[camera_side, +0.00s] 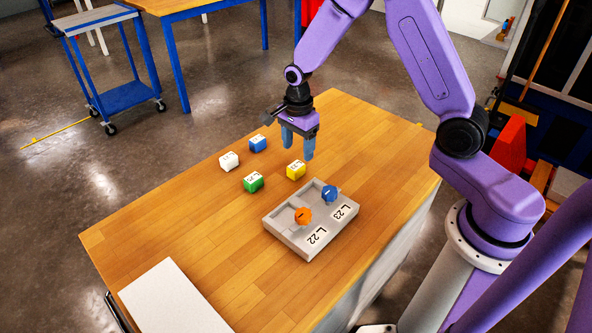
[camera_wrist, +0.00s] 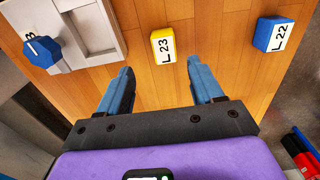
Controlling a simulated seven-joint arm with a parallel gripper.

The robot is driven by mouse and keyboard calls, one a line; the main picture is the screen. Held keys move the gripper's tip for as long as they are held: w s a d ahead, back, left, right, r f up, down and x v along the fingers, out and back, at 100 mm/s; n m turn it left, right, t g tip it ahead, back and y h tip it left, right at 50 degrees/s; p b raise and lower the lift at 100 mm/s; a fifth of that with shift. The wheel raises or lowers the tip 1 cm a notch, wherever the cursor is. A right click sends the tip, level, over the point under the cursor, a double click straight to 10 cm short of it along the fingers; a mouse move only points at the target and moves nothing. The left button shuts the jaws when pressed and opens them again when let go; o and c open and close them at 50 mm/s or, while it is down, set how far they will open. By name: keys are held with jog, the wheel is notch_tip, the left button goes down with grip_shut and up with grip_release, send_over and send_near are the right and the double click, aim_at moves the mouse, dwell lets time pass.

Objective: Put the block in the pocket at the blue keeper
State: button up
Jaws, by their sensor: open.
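The grey fixture (camera_side: 285,236) lies on the table with two pockets, an orange keeper (camera_side: 303,215) by the label L 22 and a blue keeper (camera_side: 329,193) by the label L 23. The wrist view shows the blue keeper (camera_wrist: 42,50) at upper left. A yellow block (camera_side: 295,170) stands behind the fixture; in the wrist view the yellow block (camera_wrist: 163,46) reads L 23. A blue block (camera_side: 258,144) reads L 22 in the wrist view (camera_wrist: 274,34). My gripper (camera_side: 298,150) is open and empty above the table, near the yellow block; its fingers (camera_wrist: 160,68) point down.
A green block (camera_side: 253,183) and a white block (camera_side: 229,161) stand on the table left of the yellow block. A white sheet or panel (camera_side: 172,299) lies at the table's near left corner. The wooden table (camera_side: 190,220) is clear on the left.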

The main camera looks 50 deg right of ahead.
aim_at(296, 165)
jog(key=shift+w+f, duration=0.15)
jog(key=shift+f, duration=1.5)
jog(key=shift+w+f, duration=0.15)
jog(key=shift+f, duration=1.45)
jog(key=shift+c, duration=0.3)
grip_shut()
jog(key=shift+r, duration=0.1)
